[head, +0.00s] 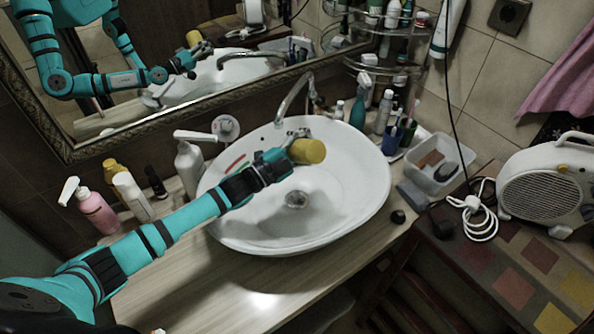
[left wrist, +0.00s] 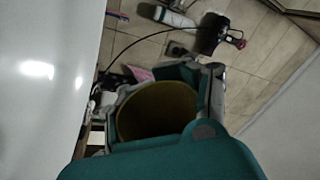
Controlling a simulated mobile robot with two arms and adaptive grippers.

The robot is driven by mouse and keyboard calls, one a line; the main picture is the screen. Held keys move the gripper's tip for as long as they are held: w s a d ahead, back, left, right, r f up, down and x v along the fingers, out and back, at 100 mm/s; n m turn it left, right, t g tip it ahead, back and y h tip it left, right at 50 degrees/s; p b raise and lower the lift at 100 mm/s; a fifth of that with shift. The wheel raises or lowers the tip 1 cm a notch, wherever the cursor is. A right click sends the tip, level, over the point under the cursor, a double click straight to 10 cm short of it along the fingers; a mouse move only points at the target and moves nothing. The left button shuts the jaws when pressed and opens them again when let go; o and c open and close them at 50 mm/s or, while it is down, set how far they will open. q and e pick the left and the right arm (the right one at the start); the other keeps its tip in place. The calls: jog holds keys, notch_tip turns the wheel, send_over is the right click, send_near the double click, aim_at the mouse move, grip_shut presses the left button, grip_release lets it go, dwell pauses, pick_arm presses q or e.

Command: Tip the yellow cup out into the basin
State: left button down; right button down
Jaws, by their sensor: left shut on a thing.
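The yellow cup (head: 309,151) is held above the white basin (head: 345,205), towards its back, apart from the bowl surface. My left gripper (head: 291,149) is shut on the cup; the arm comes in from the left across the counter. The cup looks tilted onto its side, one end facing right. In the left wrist view the yellow cup (left wrist: 157,112) sits between the fingers, a round rim facing the camera, and the basin (left wrist: 40,70) fills the left side. I see no contents coming out of the cup. My right gripper is not in view.
The faucet (head: 293,97) rises behind the cup. A white pump bottle (head: 188,168) and a pink bottle (head: 97,211) stand left of the basin. A clear tray (head: 436,163) and a white heater (head: 545,185) are at right. A mirror (head: 130,60) hangs behind.

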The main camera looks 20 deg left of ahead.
pick_arm(q)
jog(key=shift+w+a+f+n+t+y+p, duration=0.15)
jog(key=shift+a+n+y, duration=0.1)
jog(key=shift+n, duration=0.8)
jog(key=shift+w+a+f+n+t+y+p, duration=0.15)
jog(key=shift+a+n+y, duration=0.1)
jog(key=shift+n, duration=0.8)
dwell(1.0)
